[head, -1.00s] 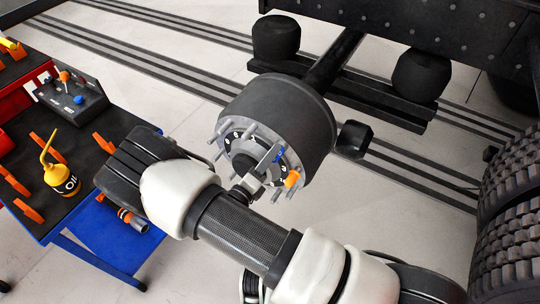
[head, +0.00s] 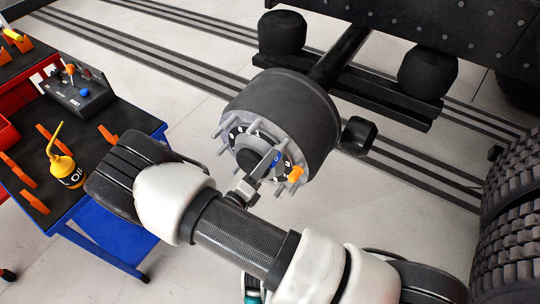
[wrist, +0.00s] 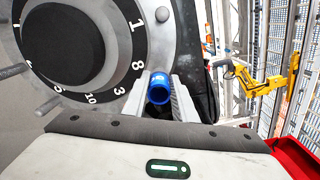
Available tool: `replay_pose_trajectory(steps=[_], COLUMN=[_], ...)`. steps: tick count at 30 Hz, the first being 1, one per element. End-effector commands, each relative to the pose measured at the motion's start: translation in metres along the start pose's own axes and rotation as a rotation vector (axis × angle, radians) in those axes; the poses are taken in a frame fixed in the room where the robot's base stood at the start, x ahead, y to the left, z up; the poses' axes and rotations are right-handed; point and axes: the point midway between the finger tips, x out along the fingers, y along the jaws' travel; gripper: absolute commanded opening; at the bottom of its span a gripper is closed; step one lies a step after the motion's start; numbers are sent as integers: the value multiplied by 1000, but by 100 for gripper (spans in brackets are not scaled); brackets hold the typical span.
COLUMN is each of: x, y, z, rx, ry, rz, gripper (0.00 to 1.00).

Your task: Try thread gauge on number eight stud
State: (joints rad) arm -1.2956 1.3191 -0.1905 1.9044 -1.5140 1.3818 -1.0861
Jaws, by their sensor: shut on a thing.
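The blue thread gauge (wrist: 159,88) is a short hollow cylinder between my gripper's two pale fingers (wrist: 160,100) in the wrist view. My gripper (head: 268,165) is shut on it in front of the dark wheel hub (head: 300,110). The hub's number ring (wrist: 118,82) shows 1, 8, 3 and 10, and the gauge is just right of the 8. A bare stud (wrist: 162,14) stands near the 1. The number eight stud is not visible; I cannot tell whether the gauge touches it. An orange piece (head: 295,174) is close beside my fingers in the head view.
Several studs (head: 222,131) stick out of the hub face around my gripper. A blue bench (head: 75,205) with an oil can (head: 66,170) and orange holders stands at left. Big tyres (head: 510,215) stand at right. Pale floor lies between.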

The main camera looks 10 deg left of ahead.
Motion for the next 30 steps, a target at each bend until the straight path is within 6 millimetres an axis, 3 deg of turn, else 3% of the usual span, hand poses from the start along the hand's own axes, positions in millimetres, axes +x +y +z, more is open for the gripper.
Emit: replay_pose_trajectory(steps=[30], x=[-61], y=[0], z=[0], rx=[0], ry=[-1], rz=[-1], gripper=[0])
